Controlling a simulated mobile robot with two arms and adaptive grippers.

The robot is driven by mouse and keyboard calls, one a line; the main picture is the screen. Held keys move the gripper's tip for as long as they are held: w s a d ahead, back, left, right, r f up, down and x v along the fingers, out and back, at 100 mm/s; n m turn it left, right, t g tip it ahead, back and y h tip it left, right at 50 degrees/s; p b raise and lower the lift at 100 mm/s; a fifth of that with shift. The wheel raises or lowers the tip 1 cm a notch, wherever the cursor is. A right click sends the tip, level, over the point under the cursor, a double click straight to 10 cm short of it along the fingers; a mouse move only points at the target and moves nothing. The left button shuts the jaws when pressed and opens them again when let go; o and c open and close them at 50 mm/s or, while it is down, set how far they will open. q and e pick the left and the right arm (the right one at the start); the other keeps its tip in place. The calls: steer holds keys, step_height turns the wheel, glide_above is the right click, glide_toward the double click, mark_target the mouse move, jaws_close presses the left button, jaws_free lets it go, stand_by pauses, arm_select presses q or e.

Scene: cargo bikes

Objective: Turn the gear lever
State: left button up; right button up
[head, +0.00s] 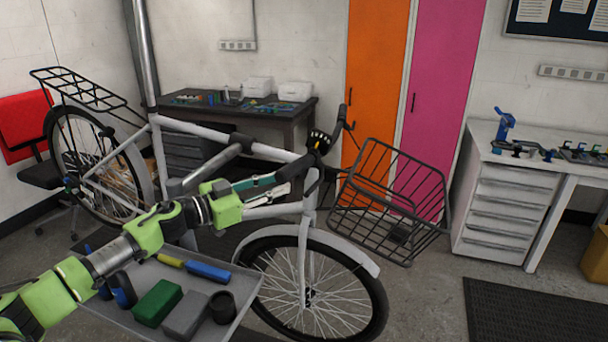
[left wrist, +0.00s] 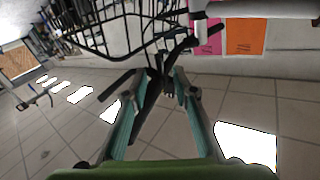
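The white bike stands across the head view, with its black handlebar (head: 342,120) at the top of the fork. A small black part with yellow marks (head: 319,140) sits on the handlebar; I cannot tell whether it is the gear lever. My left gripper (head: 284,182) is just left of and below this part. In the left wrist view the left gripper (left wrist: 157,82) has its two teal fingers apart. A dark bar (left wrist: 148,103) shows between the fingers; whether they touch it is unclear. My right gripper is not in view.
A wire basket (head: 390,200) hangs at the bike's front. A grey tool tray (head: 150,272) lies under my left arm. A workbench (head: 290,120) and an orange cabinet (head: 375,70) stand behind. The floor right of the front wheel has free room.

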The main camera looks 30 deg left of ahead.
mark_target(302, 175)
arm_select(q)
steer(key=shift+p+x, duration=1.35)
steer(key=shift+x, duration=3.2)
steer(key=shift+d, duration=0.1)
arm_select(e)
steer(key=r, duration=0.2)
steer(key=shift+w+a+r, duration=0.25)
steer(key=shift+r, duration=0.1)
arm_select(q)
jaws_close()
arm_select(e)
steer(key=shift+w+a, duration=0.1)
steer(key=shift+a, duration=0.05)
